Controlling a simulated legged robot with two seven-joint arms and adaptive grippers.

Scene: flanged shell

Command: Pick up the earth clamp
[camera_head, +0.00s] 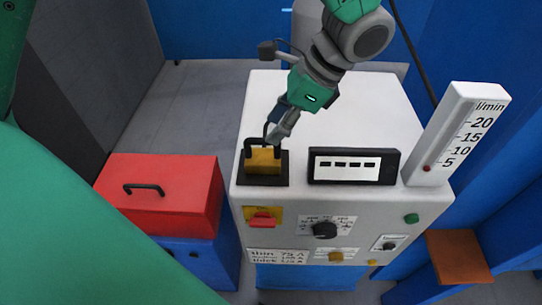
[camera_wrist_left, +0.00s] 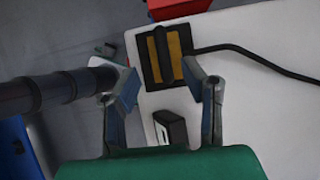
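My right gripper is not in view.
The white machine (camera_head: 340,110) carries a black-framed display (camera_head: 352,166) and a tall flow gauge (camera_head: 460,130) to the right. A red box (camera_head: 165,195) with a black handle stands left, on a blue one. Grey floor (camera_head: 190,110) is clear behind the red box.

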